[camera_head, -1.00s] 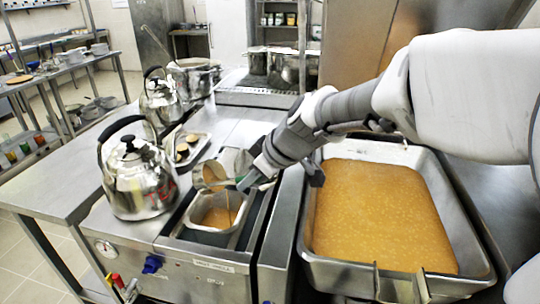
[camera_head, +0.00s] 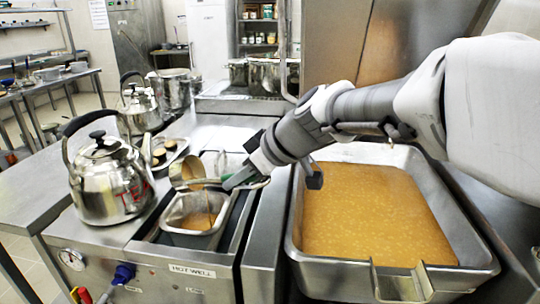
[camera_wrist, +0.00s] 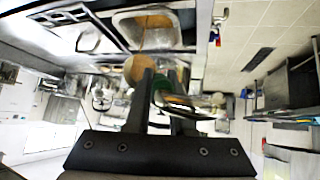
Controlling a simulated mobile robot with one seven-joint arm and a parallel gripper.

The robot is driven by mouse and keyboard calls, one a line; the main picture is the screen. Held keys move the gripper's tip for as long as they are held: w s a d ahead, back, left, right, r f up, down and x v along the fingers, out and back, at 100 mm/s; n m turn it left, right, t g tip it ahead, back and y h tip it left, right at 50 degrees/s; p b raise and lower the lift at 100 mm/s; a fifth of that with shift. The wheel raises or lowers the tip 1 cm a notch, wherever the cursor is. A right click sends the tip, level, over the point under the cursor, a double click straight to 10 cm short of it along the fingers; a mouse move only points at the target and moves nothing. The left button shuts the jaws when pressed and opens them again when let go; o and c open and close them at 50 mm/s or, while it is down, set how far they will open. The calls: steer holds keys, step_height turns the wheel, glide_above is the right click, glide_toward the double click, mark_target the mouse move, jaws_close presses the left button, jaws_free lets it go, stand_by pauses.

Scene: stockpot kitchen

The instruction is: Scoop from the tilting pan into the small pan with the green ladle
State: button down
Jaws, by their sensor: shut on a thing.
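The ladle's bowl (camera_head: 187,171) is tilted over the small pan (camera_head: 172,213), with a thin orange-brown stream falling into the pan. Some of the same liquid lies in the pan. My gripper (camera_head: 268,179) is shut on the green ladle, right of the bowl; the fingers partly hide the handle. In the wrist view the bowl (camera_wrist: 138,68) lies beyond the fingers, a green part (camera_wrist: 161,83) shows between them, and the small pan (camera_wrist: 150,32) is at the top. The tilting pan (camera_head: 292,240) stands at the right, holding a broad layer of orange-brown liquid.
A steel kettle (camera_head: 108,185) stands close left of the small pan, with another kettle (camera_head: 141,110) behind it. A small tray (camera_head: 160,160) with round items lies behind the small pan. Large pots (camera_head: 272,76) stand at the back. A steel strip (camera_head: 264,240) separates the two pans.

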steer(key=d+f+y+b, duration=0.1)
steer(key=f+y+b, duration=0.1)
steer(key=f+b, duration=0.1)
steer(key=d+f+t+y+b, duration=0.1)
steer(key=f+b, duration=0.2)
steer(key=b, duration=0.1)
steer(key=d+f+y+b, duration=0.1)
steer(key=f+y+b, duration=0.1)
steer(key=f+b, duration=0.1)
steer(key=shift+s+d+m+t+y+b, duration=0.3)
steer(key=shift+s+m+t+b, duration=0.1)
steer(key=shift+b, duration=0.45)
steer(key=shift+f+t+y, duration=0.5)
steer(key=shift+f+y, duration=0.7)
steer(key=shift+f, duration=0.6)
stand_by(1.3)
